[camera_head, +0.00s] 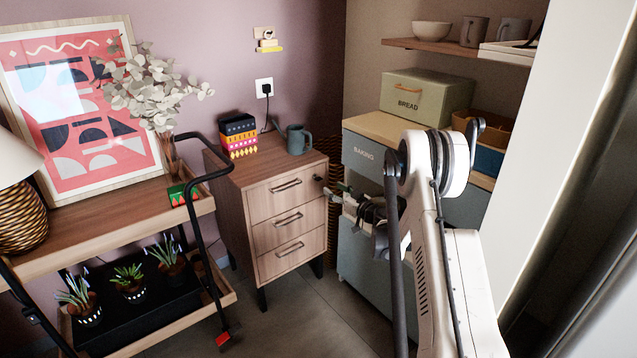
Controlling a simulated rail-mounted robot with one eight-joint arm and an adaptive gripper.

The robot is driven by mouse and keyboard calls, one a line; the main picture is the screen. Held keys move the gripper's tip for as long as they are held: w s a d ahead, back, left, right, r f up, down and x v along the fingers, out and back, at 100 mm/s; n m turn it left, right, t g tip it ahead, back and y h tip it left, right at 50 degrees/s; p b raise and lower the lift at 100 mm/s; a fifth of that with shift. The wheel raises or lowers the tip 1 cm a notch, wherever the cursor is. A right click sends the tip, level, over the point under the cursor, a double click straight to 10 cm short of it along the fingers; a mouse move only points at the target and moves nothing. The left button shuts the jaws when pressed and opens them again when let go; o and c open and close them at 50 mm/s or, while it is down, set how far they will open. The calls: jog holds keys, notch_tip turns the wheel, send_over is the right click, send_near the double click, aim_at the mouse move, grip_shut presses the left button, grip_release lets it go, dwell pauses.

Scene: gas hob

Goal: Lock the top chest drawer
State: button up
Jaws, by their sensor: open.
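The wooden chest (222,185) stands against the wall in the middle of the view and has three drawers. Its top drawer (262,197) has a dark bar handle (286,185) and looks shut. A small dark piece (318,178) sits at the right end of the top drawer front; it may be the lock or key, but it is too small to tell. My gripper (335,196) is open, just right of the top drawer and slightly below that dark piece. I cannot tell whether it touches the chest. My arm hides part of the space behind it.
A mug (297,139) and stacked patterned boxes (239,136) stand on the chest. A wooden trolley (110,222) with a black rail is at the left. Blue-grey boxes (365,265) and a shelf unit are right of the chest. The floor (335,320) in front is clear.

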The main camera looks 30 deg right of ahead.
aim_at(320, 180)
jog(key=b+x, duration=0.2)
jog(key=x, duration=0.7)
jog(key=shift+w+a, duration=0.1)
jog(key=shift+w, duration=0.25)
jog(key=shift+c, duration=0.5)
grip_shut()
